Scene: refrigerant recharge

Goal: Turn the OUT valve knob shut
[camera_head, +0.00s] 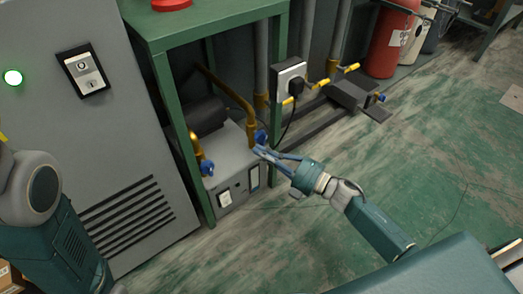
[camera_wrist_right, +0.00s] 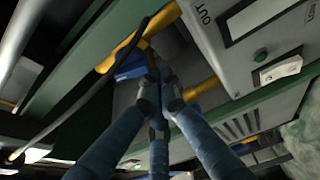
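The OUT valve knob (camera_head: 261,137) is blue and sits on the right brass pipe of the grey unit in the green frame. In the right wrist view, this blue knob (camera_wrist_right: 130,66) shows just beyond the fingertips, near the printed OUT label (camera_wrist_right: 203,13). My right gripper (camera_head: 262,151) is right at the knob, just below it in the head view. In the right wrist view, its blue fingers (camera_wrist_right: 157,88) come together at the tips and partly cover the knob. I cannot tell whether they touch it. My left gripper is out of view; only its arm shows.
A second blue knob (camera_head: 207,168) sits on the left brass pipe. The green frame (camera_head: 167,110) stands close around the grey unit (camera_head: 225,172). A black cable hangs from a plug (camera_head: 296,87) near the right knob.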

